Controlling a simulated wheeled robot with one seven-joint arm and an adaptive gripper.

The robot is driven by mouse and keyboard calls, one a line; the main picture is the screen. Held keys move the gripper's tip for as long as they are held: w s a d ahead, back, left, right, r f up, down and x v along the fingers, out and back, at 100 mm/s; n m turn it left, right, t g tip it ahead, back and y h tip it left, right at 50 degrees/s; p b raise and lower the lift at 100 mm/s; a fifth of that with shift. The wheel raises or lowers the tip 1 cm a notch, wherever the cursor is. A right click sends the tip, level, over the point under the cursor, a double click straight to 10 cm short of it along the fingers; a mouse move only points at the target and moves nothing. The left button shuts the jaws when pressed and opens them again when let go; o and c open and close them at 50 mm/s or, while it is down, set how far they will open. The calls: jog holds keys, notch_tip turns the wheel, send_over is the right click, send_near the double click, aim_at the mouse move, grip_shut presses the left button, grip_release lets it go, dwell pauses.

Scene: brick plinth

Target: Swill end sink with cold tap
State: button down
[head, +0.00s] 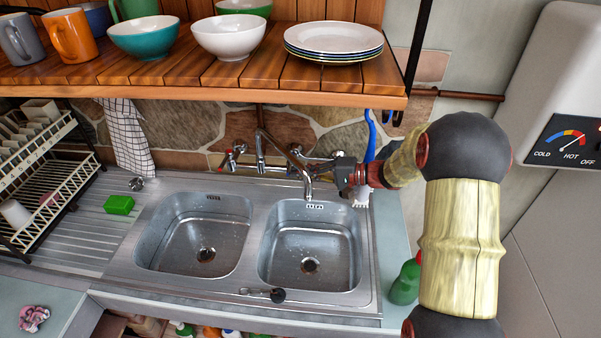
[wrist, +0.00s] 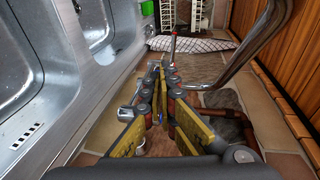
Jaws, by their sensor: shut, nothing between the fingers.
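The double sink has a left basin (head: 202,262) and a right basin (head: 310,272), both bare steel with no water visibly running. The curved tap spout (head: 306,182) hangs over the back of the right basin; it also arcs across the wrist view (wrist: 268,55). The left tap handle (head: 233,156) has a red mark. The right tap handle (head: 335,155) is at the wall, close beside my gripper (head: 343,178). In the wrist view my gripper (wrist: 160,72) is shut and empty, pointing along the wall behind the sink. Whether it touches the tap is unclear.
A wooden shelf (head: 200,76) with crockery overhangs the tap. A blue-handled brush (head: 370,140) stands right of my gripper. A dish rack (head: 38,180) and green sponge (head: 118,204) are at left. A plug (head: 277,295) lies at the front rim.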

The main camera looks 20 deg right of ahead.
jog(key=p, duration=0.1)
jog(key=a+p, duration=0.1)
jog(key=p, duration=0.1)
jog(key=shift+w+r+m+t, duration=0.15)
jog(key=shift+m+t, duration=0.15)
jog(key=shift+t, duration=0.1)
jog(key=v, duration=1.2)
jog(key=shift+d, duration=0.1)
